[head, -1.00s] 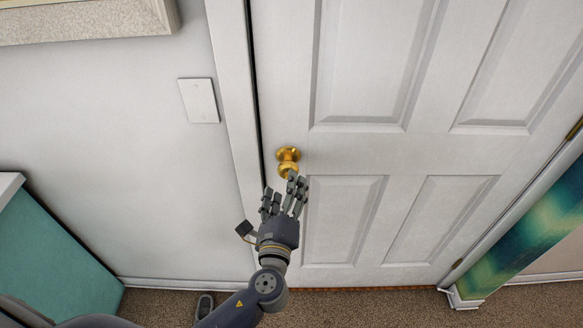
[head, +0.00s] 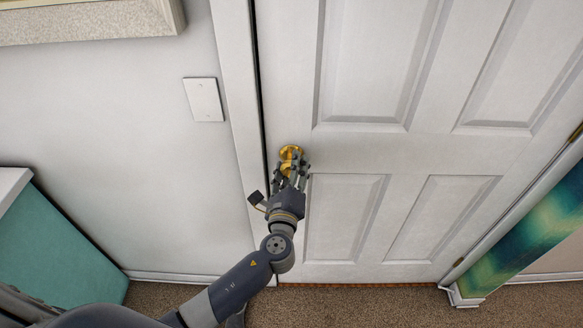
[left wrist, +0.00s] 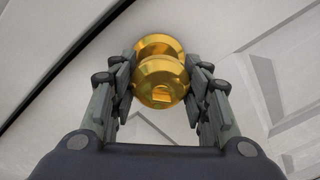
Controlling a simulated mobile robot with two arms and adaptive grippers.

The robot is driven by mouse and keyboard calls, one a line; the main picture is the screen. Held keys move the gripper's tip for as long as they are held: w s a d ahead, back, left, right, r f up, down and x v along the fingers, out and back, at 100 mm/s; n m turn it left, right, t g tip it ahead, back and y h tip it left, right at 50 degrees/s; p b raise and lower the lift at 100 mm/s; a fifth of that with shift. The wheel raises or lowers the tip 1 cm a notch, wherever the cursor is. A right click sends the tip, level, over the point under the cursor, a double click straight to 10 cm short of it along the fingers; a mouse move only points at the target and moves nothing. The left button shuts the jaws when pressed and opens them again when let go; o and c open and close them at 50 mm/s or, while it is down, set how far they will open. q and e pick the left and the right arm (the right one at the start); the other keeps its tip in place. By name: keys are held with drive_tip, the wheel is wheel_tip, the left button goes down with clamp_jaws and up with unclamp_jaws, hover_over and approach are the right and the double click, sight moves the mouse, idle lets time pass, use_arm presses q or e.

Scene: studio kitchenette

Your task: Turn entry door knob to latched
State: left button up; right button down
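The brass entry door knob (head: 290,153) sits near the left edge of the white entry door (head: 340,155). My left gripper (head: 291,167) is at the knob, with its fingers spread on either side of it. In the left wrist view, the golden knob (left wrist: 160,82) fills the space between the fingers (left wrist: 161,72), with a slot on its front face. The fingers lie very close to its sides, and I cannot tell whether they touch. The fingers partly hide the knob in the head view. My right gripper is not in view.
The door frame (head: 238,120) runs just left of the knob, with a light switch plate (head: 203,99) on the wall. A teal cabinet (head: 70,245) stands at lower left. Brown carpet (head: 350,300) lies below, with free room in front of the door.

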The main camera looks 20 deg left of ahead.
use_arm(q)
drive_tip(key=shift+f+n+b, duration=0.2)
drive_tip(key=shift+n+b, duration=0.2)
drive_tip(key=shift+b, duration=0.25)
drive_tip(key=n+b, duration=0.5)
drive_tip(key=b, duration=0.2)
drive_tip(key=shift+n+t, duration=0.3)
drive_tip(key=shift+n+y+b, duration=0.3)
drive_tip(key=shift+n+b, duration=0.75)
drive_tip(key=shift+n, duration=0.05)
drive_tip(key=shift+r+n+b, duration=0.15)
drive_tip(key=shift+n+b, duration=0.55)
drive_tip(key=shift+n, duration=0.2)
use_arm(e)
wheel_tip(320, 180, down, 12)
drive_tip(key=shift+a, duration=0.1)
use_arm(q)
drive_tip(key=o, duration=1.1)
drive_tip(key=shift+r, duration=0.1)
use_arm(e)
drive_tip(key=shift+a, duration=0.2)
